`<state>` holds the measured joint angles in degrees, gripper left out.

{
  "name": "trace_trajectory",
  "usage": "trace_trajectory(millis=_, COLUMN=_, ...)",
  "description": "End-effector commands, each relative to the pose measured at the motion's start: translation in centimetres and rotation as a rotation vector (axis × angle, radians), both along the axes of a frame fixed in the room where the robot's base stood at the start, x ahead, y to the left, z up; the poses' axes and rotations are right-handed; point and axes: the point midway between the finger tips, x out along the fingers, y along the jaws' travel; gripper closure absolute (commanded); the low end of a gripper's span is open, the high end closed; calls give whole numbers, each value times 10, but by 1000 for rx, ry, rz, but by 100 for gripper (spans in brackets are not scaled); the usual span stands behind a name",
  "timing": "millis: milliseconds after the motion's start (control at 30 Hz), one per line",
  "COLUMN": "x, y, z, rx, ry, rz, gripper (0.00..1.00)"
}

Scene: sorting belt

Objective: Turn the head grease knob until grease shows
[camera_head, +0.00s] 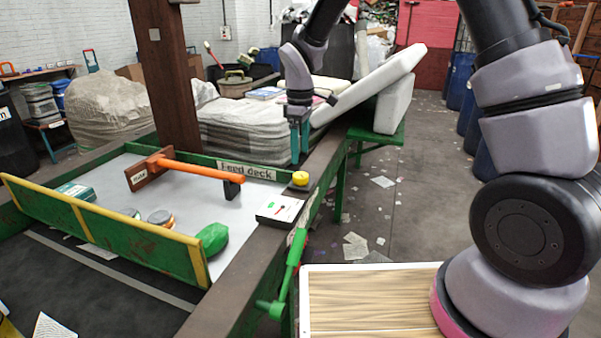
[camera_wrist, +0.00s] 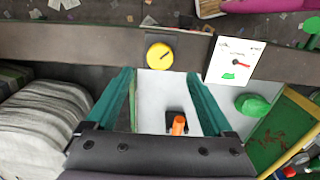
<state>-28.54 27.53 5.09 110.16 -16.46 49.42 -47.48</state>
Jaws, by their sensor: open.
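The yellow knob (camera_head: 300,178) is a short round cap on the dark rim of the feed deck. It also shows in the wrist view (camera_wrist: 160,56), with a dark line mark on its top. My gripper (camera_head: 299,150) hangs above and close to the knob, fingers pointing down. In the wrist view its teal fingers (camera_wrist: 160,74) are apart and empty, and the knob appears just past their tips, not between them. I see no grease around the knob.
A green lever (camera_head: 288,272) hangs on the near side. Grey wrapped bales (camera_head: 240,128) stand behind.

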Motion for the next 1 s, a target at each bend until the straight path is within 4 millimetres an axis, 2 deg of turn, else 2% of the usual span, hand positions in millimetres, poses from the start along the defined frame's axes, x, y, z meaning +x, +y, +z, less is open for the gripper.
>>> trace_trajectory(millis=33, x=-1, y=0, z=-11, rx=-3, ry=4, rz=1, gripper=14)
trace_trajectory(millis=200, x=-1, y=-1, z=-44, rx=-3, ry=4, rz=-1, gripper=14)
trace_trajectory(millis=400, x=-1, y=0, z=-68, rx=0, ry=2, rz=-3, gripper=14)
trace_trajectory(millis=800, x=0, y=-1, z=-75, rx=0, ry=0, rz=-4, gripper=14)
trace_trajectory(millis=967, x=0, y=-1, z=-75, rx=0, ry=0, rz=-4, gripper=75)
trace_trajectory(millis=1000, x=0, y=-1, z=-75, rx=0, ry=0, rz=-4, gripper=90)
